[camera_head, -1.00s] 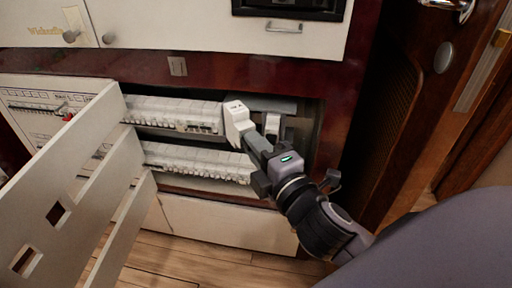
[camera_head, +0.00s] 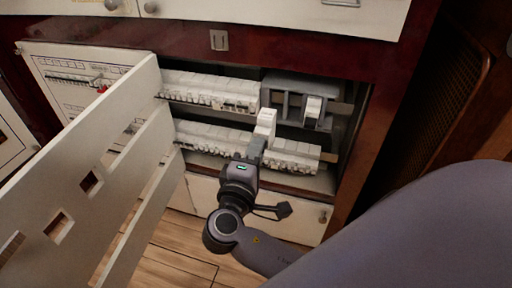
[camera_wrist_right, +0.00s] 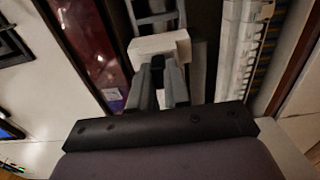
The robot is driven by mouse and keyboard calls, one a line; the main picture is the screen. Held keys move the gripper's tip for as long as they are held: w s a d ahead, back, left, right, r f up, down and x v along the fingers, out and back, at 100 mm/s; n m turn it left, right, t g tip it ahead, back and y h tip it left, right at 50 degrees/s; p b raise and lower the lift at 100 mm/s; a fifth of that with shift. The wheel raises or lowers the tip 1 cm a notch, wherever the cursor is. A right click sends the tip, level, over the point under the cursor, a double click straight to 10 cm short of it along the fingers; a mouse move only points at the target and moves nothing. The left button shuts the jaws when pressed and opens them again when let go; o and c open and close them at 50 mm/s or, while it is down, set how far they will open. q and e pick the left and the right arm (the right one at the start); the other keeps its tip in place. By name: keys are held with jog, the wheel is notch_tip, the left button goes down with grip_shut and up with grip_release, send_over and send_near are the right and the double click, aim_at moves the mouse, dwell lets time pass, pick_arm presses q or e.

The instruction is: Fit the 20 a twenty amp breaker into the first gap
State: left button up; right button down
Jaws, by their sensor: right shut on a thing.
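A white breaker (camera_head: 265,123) is held upright in my right gripper (camera_head: 256,148), which is shut on it. In the head view it shows in front of the lower row, just below the right end of the upper row. The right wrist view also shows the white breaker (camera_wrist_right: 160,43) across the fingertips (camera_wrist_right: 158,68), with a grey rail (camera_wrist_right: 155,17) beyond. The upper row's open stretch (camera_head: 284,103) has grey rail parts and one lone white breaker (camera_head: 313,110). I cannot tell the breaker's rating. My left gripper is not in view.
The upper breaker row (camera_head: 210,88) and lower breaker row (camera_head: 212,137) sit in a dark red cabinet (camera_head: 350,62). A slotted cream panel (camera_head: 120,120) swings out at the left. White drawers (camera_head: 290,218) lie below. The wooden floor (camera_head: 170,255) is clear.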

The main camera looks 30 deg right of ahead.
aim_at(263, 134)
jog(key=shift+r, duration=0.1)
jog(key=shift+x, duration=2.9)
jog(key=shift+p, duration=0.55)
jog(key=shift+b+x, duration=0.3)
jog(key=shift+x, duration=2.4)
jog(key=c, duration=1)
grip_release()
jog(key=shift+w, duration=0.1)
jog(key=shift+a, duration=0.15)
